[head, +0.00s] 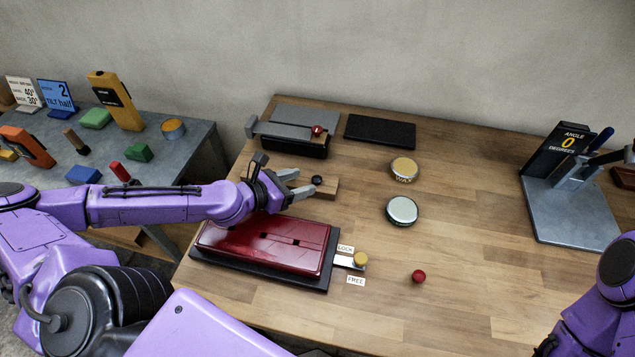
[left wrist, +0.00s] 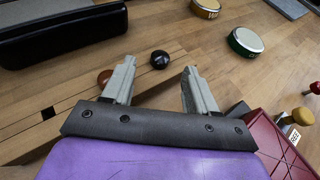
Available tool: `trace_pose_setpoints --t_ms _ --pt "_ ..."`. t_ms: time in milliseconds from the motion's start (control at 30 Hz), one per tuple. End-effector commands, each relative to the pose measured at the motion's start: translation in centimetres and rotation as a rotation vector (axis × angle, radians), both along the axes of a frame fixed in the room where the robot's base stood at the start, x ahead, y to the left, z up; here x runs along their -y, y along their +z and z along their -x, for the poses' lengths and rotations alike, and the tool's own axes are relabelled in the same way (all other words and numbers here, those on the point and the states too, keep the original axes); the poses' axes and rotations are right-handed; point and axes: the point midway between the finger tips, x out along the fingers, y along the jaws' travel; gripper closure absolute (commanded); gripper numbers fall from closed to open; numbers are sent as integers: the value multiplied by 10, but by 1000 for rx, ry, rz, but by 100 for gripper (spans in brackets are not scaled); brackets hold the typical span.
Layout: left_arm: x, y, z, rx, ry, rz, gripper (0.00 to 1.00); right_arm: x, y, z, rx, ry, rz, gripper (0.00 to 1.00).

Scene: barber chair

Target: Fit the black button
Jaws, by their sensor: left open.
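The black button (head: 317,180) is a small dark round knob at a light wooden block (head: 327,190) in the head view. In the left wrist view the black button (left wrist: 160,59) shows just ahead of and between my fingertips, apart from both. My left gripper (head: 299,182) is open and empty, low over the wooden block; its two fingers also show in the left wrist view (left wrist: 159,72). A brown-red knob (left wrist: 104,77) is beside the left finger, partly hidden by it. The block has a dark square hole (left wrist: 48,113). My right gripper is not seen.
A red panel (head: 225,240) on a dark base lies just in front, with a yellow-knobbed slider (head: 360,259) between LOCK and FREE labels. A red ball (head: 418,276) and two round tins (head: 403,169) (head: 402,209) are to the right. A black-fronted box (head: 295,146) stands behind.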

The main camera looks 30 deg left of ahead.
Motion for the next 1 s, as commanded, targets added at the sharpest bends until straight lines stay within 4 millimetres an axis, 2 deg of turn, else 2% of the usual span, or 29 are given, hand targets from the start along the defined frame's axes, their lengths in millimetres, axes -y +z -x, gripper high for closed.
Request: trace_pose_setpoints --t_ms 33,200,500,533,600,700,1000 --pt "5 -9 -7 2 -8 -5 42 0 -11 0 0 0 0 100" --pt "13 -16 -27 0 -5 -6 42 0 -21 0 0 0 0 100" --pt "15 -15 -33 1 -1 1 42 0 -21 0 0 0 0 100" --pt "15 -15 -33 1 -1 1 49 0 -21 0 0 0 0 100" --pt "15 -15 -33 1 -1 1 71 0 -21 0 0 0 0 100" --pt "15 -15 -33 1 -1 0 100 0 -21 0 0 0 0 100" --pt "16 -12 -33 1 -4 0 100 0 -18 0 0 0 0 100"
